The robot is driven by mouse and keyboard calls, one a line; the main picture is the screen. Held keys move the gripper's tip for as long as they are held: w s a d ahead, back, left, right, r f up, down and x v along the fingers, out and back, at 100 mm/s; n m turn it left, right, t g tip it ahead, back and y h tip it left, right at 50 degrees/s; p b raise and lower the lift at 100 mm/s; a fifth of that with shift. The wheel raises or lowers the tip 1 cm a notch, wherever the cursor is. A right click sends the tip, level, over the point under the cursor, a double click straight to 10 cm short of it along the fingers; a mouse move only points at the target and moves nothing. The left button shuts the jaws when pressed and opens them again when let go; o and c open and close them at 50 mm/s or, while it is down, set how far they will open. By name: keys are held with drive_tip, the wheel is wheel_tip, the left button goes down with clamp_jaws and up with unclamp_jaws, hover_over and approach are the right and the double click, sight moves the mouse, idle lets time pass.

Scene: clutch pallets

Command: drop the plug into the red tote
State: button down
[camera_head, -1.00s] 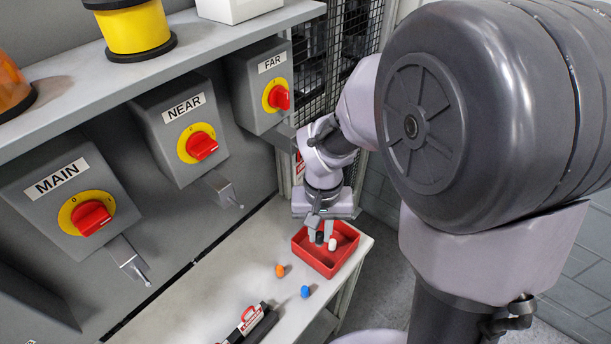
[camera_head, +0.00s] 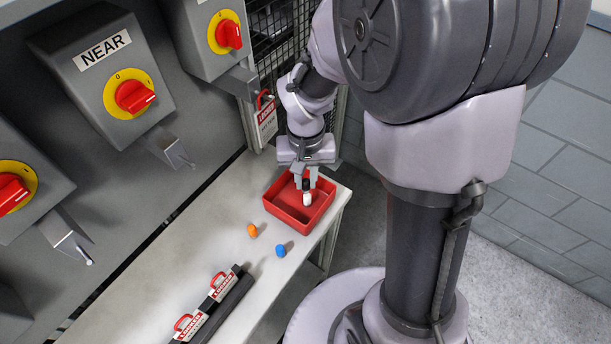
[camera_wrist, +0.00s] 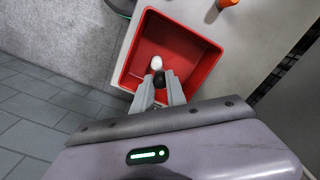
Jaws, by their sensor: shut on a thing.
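The red tote (camera_head: 275,198) is an open shallow box on the right end of the bench; its wall also shows in the wrist view (camera_wrist: 205,70).
An orange plug (camera_head: 252,230) and a blue plug (camera_head: 281,251) stand on the bench outside the tote. Red lockout padlocks (camera_head: 218,285) lie on a dark rack at the front. Grey switch boxes with red knobs (camera_head: 135,96) line the wall. A red-and-white tag (camera_head: 266,122) hangs behind my gripper.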

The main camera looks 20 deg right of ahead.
sight(306, 180)
drive_tip(key=c, duration=1.3)
unclamp_jaws()
wheel_tip(306, 180, up, 18)
drive_tip(key=p, duration=0.6)
drive_tip(key=shift+f, duration=0.25)
drive_tip(key=s+a+t+b, duration=0.1)
drive_tip(key=s+t+b, duration=0.1)
drive_tip(key=s+b, duration=0.1)
drive_tip(key=s+a+f+m+t+y+b, duration=0.1)
drive_tip(key=s+t+b, duration=0.1)
drive_tip(key=s, duration=0.3)
drive_tip(key=s+a+f+t+y+b, duration=0.1)
drive_tip(key=s+a+b, duration=0.1)
drive_tip(key=s+b, duration=0.2)
drive_tip(key=shift+s+f+t, duration=0.15)
drive_tip(key=shift+s+t, duration=0.25)
drive_tip(key=shift+s, duration=0.05)
